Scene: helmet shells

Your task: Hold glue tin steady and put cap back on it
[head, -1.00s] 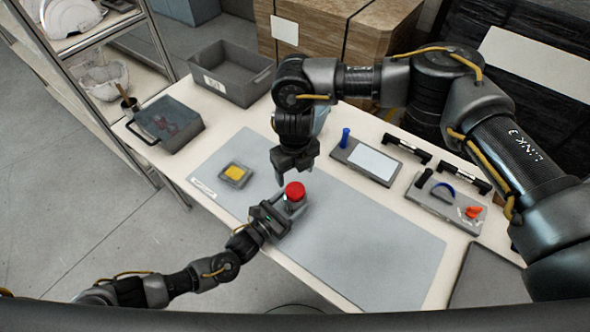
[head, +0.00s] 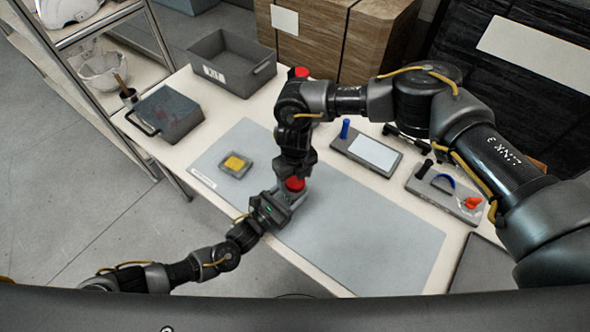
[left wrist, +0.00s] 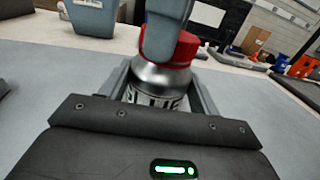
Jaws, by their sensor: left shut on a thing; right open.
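The glue tin (left wrist: 158,88) is a silver can with a dark-and-white label, upright on the mat. My left gripper (left wrist: 160,95) is shut around it from the front; in the head view this gripper (head: 275,205) comes in from the lower left. The red cap (head: 295,184) sits on top of the tin and also shows in the left wrist view (left wrist: 184,48). My right gripper (head: 297,172) is open, pointing down right over the cap. One of its fingers hides part of the cap in the left wrist view. I cannot tell whether the fingers touch the cap.
On the grey mat (head: 360,245) lies a small tray with a yellow pad (head: 235,164). An empty grey crate (head: 232,75) and a lidded box (head: 170,112) stand behind left. A tablet-like board (head: 368,154) and a parts tray (head: 447,193) lie right. The front mat is clear.

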